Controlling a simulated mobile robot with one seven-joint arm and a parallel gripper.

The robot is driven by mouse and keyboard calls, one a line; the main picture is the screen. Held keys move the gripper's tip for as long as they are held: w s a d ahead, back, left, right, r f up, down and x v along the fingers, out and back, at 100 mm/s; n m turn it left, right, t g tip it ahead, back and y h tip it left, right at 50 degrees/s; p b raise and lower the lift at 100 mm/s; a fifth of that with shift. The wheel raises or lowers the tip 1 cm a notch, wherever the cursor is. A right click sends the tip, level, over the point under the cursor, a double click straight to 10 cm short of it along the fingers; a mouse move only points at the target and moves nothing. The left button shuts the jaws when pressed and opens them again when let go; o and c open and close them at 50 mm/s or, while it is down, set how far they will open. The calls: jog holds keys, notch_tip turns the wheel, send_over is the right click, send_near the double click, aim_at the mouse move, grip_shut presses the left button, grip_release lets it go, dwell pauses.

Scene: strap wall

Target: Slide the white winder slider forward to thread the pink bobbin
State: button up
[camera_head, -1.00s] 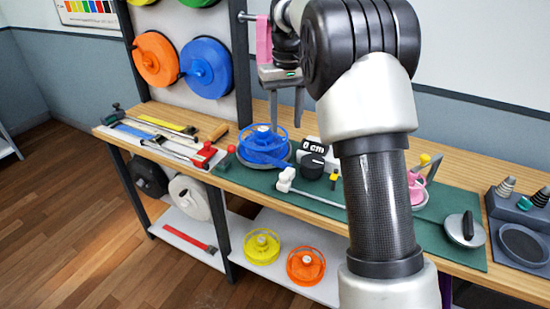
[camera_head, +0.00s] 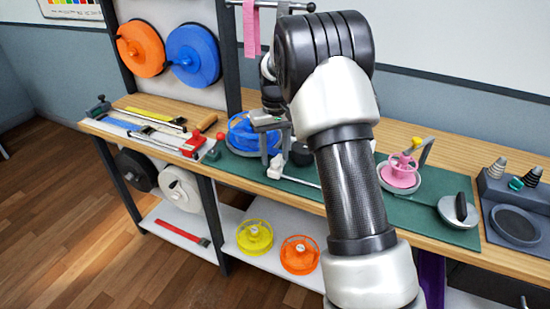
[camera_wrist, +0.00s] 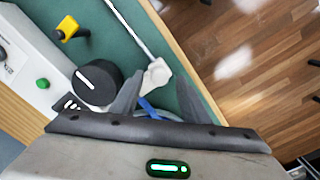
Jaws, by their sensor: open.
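The white winder slider (camera_head: 276,168) sits on a thin pale rail (camera_head: 302,181) at the front of the green mat. In the wrist view the slider (camera_wrist: 157,73) shows just beyond my fingertips, roughly in line with the gap between them. My gripper (camera_head: 275,152) is open, fingers pointing down, close to the slider; I cannot tell whether they touch. The wrist view shows both spread fingers (camera_wrist: 160,92) with nothing held. The pink bobbin (camera_head: 400,174) stands on a round grey base at the mat's right part, partly beside my arm.
A blue spool (camera_head: 243,135) stands just left of my gripper. A black knob (camera_wrist: 97,82), a yellow lever (camera_wrist: 70,28) and a green button (camera_wrist: 43,84) are near the slider. A grey disc with a black handle (camera_head: 460,210) lies right. The bench's front edge is close.

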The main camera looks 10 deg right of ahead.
jog(key=shift+f, duration=0.6)
grip_shut()
jog(key=s+d, duration=0.4)
jog(key=d, duration=0.2)
jog(key=s+d, duration=0.5)
jog(key=d, duration=0.2)
jog(key=s+d+b, duration=0.1)
jog(key=s+d, duration=0.4)
jog(key=d, duration=0.1)
jog(key=shift+s+d, duration=0.2)
jog(key=shift+d, duration=0.2)
